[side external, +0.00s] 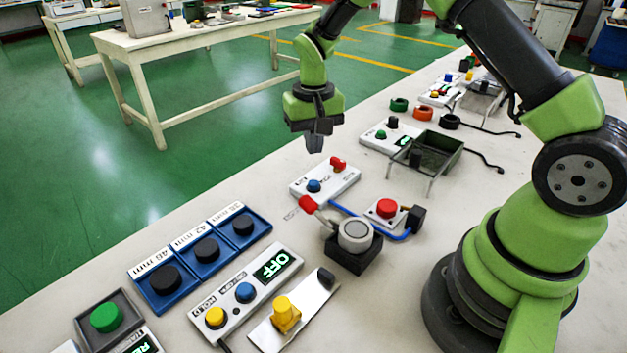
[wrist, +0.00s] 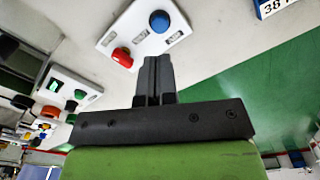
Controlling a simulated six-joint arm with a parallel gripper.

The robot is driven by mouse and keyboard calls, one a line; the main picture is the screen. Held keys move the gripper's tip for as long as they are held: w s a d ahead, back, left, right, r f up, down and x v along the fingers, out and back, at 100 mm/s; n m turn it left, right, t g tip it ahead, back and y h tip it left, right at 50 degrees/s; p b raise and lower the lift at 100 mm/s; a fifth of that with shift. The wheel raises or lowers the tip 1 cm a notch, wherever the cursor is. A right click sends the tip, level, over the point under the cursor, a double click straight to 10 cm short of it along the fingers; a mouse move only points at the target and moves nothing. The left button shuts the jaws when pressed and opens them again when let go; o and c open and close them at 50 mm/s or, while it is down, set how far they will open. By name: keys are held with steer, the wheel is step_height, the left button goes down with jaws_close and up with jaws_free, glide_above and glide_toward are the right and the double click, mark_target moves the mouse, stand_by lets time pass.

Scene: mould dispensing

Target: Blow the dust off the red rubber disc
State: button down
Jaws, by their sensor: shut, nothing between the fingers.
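A round orange-red piece (side external: 422,113) lies on the bench beyond the open metal tray, between a green one and a black one. It may be the red rubber disc; I cannot make out dust on it. In the wrist view a similar red piece (wrist: 50,111) shows at the left. A red-tipped nozzle (side external: 307,203) leans by a grey cylinder on a black block, and a blue hose runs near it to a red-button box (side external: 386,208). My gripper (side external: 316,146) is shut and empty, pointing down above the bench near its left edge. It also shows in the wrist view (wrist: 155,62).
A white panel with a blue and a red knob (side external: 325,180) lies near my gripper. A metal tray (side external: 437,152) on legs stands right of it. Blue trays (side external: 183,290) with black discs and an OFF display box (side external: 245,298) are in front. Cables cross the bench.

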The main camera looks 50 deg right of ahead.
steer(key=shift+r, duration=2)
steer(key=s+a+r+n+t+y, duration=0.1)
steer(key=s+a+r+t, duration=0.15)
steer(key=s+r, duration=0.5)
steer(key=s+a+r+t, duration=0.25)
steer(key=s+r, duration=0.35)
steer(key=r, duration=0.3)
steer(key=s+a+n+t+y, duration=0.1)
steer(key=s+a+t, duration=0.1)
steer(key=s, duration=0.6)
steer(key=shift+s, duration=0.25)
